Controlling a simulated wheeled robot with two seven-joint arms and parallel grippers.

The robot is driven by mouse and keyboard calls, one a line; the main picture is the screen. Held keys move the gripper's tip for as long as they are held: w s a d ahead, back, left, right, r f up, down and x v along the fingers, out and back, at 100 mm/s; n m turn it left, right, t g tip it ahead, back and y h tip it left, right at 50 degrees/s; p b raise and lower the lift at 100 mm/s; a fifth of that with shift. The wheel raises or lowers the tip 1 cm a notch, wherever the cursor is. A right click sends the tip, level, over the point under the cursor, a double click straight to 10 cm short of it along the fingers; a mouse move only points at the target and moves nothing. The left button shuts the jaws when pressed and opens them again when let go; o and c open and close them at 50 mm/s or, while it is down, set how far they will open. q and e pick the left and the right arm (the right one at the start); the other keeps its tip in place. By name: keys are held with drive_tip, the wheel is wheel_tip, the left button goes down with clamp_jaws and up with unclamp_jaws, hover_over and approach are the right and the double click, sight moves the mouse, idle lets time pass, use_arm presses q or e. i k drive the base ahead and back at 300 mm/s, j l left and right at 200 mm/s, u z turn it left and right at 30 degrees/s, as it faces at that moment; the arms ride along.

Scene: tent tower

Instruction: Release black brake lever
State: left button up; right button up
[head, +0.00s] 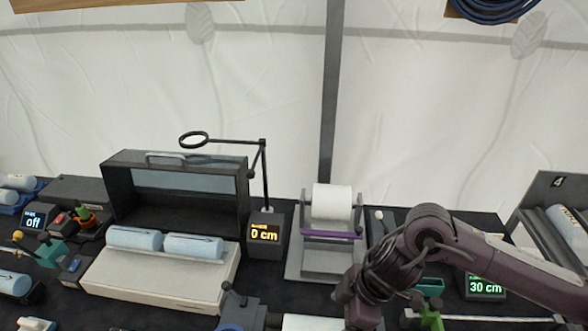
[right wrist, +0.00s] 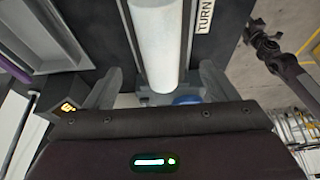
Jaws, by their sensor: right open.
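A black lever with a round knob (head: 228,287) stands up from a grey-blue housing (head: 240,314) at the bottom middle of the head view. I cannot tell for certain that it is the brake lever. My right arm comes in from the right in the head view, and its wrist ends at the bottom edge with the fingertips hidden. In the right wrist view my right gripper (right wrist: 155,84) is open, its grey fingers apart on either side of a white roller (right wrist: 160,42). I cannot tell whether they touch it. My left gripper is not in view.
A paper roll (head: 332,201) on a grey stand with a purple bar (head: 331,234) stands behind my right wrist. A display reading 0 cm (head: 264,236) and one reading 30 cm (head: 484,287) flank it. Blue cylinders (head: 134,239) lie on a pale box at left.

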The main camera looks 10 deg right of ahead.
sight(227, 285)
drive_tip(key=k, duration=1.5)
